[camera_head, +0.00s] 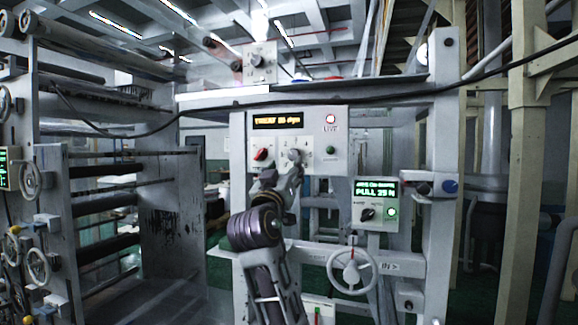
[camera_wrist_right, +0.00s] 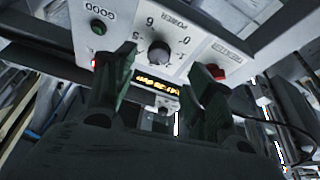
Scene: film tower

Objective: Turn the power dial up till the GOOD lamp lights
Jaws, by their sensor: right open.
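The pale control panel (camera_head: 322,124) has an amber display (camera_head: 290,120) that seems to read "TREAT" and "dyn"; its digits are hard to read. The dark round power dial (camera_wrist_right: 159,53) shows in the right wrist view below the word POWER and numbers. The GOOD lamp (camera_wrist_right: 98,27) is dull green and looks unlit; it also shows in the head view (camera_head: 330,149). My right gripper (camera_wrist_right: 163,64) is open, its fingers on either side of the dial in the picture; I cannot tell whether they touch it. In the head view, my right gripper (camera_head: 290,168) partly covers the dial.
A red knob (camera_head: 262,154) sits left of the dial. At the lower right are a green-screen box (camera_head: 376,188) reading "PULL 25 N" and a handwheel (camera_head: 351,270).

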